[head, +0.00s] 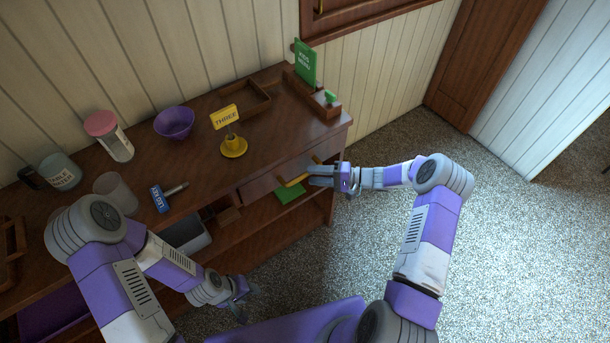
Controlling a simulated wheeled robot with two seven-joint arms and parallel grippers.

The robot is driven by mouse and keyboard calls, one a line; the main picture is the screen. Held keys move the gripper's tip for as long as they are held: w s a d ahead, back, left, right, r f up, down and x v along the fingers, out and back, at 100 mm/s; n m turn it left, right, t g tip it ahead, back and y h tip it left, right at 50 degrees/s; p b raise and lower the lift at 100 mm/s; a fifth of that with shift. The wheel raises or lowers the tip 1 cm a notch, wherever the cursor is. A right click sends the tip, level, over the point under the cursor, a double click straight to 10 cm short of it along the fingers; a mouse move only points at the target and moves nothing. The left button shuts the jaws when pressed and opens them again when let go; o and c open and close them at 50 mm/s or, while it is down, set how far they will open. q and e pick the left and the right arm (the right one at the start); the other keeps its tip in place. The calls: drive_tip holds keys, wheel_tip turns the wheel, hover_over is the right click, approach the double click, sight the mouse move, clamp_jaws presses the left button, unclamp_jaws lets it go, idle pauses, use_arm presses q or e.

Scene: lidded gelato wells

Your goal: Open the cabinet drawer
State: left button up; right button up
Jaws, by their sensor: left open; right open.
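The wooden cabinet (271,166) stands against the wall, with a drawer (262,187) in its front near the right end. The drawer has a yellow handle (296,180). My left gripper (245,297) is open and empty, low in front of the cabinet, apart from the drawer.
Speckled floor (510,250) is clear at right.

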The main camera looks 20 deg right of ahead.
sight(305, 174)
drive_tip(key=shift+x, duration=2)
clamp_jaws()
